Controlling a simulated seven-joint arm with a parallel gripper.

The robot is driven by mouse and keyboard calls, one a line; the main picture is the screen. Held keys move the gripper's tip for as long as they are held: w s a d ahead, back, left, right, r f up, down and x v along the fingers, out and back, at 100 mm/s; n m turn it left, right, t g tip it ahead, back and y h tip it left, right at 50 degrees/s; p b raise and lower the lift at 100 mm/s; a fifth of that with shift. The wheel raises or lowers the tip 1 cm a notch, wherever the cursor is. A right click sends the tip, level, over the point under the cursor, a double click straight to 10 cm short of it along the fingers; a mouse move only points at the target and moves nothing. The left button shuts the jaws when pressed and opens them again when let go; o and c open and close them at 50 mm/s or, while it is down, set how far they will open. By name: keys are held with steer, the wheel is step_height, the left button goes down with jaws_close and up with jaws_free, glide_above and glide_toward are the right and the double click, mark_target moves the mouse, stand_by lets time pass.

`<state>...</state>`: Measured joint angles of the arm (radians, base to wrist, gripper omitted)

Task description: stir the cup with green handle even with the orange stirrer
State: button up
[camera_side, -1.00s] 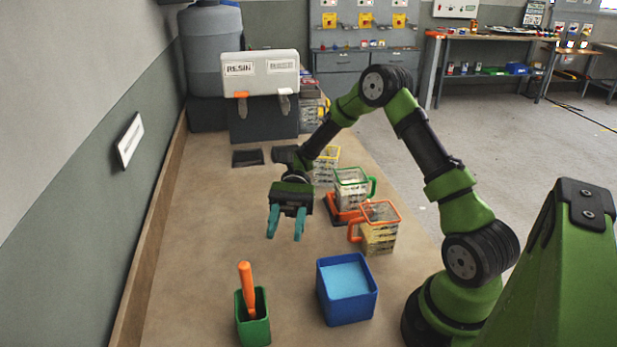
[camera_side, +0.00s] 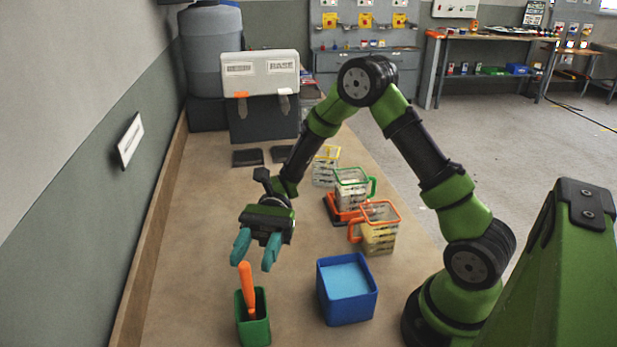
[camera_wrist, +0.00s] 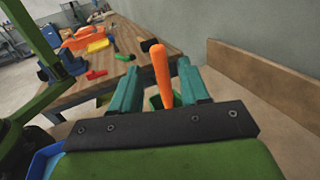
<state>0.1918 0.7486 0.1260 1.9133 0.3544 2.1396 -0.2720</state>
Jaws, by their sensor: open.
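The orange stirrer (camera_side: 247,288) stands tilted in a green holder (camera_side: 253,325) at the front of the bench. My gripper (camera_side: 256,254) is open just above and behind the stirrer's top end. In the wrist view the orange stirrer (camera_wrist: 162,75) shows between the two teal fingers of my gripper (camera_wrist: 157,88), and I cannot tell whether they touch it. The cup with the green handle (camera_side: 353,187) stands on an orange and black base (camera_side: 338,212) to the right, beyond my gripper. The green holder (camera_wrist: 156,101) is mostly hidden in the wrist view.
A cup with an orange handle (camera_side: 379,232) stands in front of the green-handled cup, and a yellow-rimmed cup (camera_side: 325,168) behind it. A blue box with light blue inside (camera_side: 347,302) stands right of the holder. The bench between holder and cups is clear.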

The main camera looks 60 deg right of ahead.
mark_target(245, 274)
steer(key=shift+x, duration=2.2)
jaws_close()
steer(key=shift+r, duration=5.55)
